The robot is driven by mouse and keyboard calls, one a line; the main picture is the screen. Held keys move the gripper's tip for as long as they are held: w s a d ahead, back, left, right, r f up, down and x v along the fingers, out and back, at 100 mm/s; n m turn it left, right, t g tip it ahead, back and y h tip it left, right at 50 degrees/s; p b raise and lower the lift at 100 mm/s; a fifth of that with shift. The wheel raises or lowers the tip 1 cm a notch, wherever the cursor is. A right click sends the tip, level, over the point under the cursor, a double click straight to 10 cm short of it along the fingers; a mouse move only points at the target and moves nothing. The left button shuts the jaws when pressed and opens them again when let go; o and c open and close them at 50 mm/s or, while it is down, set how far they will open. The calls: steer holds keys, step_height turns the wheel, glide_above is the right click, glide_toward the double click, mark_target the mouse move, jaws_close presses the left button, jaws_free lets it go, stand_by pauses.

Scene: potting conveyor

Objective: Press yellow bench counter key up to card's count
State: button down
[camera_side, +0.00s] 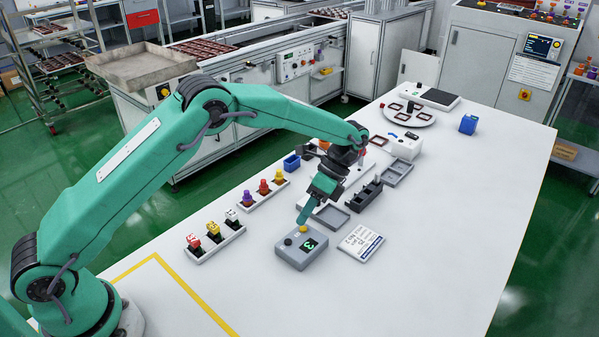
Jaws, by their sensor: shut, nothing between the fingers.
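The bench counter is a grey box (290,256) on the white table, near the middle of the view. Its small dark display (311,244) shows a green digit that looks like a 3. The yellow key (303,229) is on the counter's top at the far edge, with a dark round knob (288,241) to its left. My gripper (302,221) is shut and empty, pointing down with its tips right at the yellow key. I cannot tell whether they touch it or the key is pressed down. The white printed card (360,243) lies right of the counter; its print is too small to read surely.
Racks with coloured-top pieces (215,242) and coloured knobs (264,194) stand left of the counter. Grey trays (330,215) and a dark-slotted holder (362,199) lie just behind. A blue container (468,124) stands far right. The table's right front is clear.

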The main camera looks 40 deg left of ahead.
mark_target(306, 227)
steer(key=shift+r, duration=0.15)
steer(key=shift+r, duration=2.4)
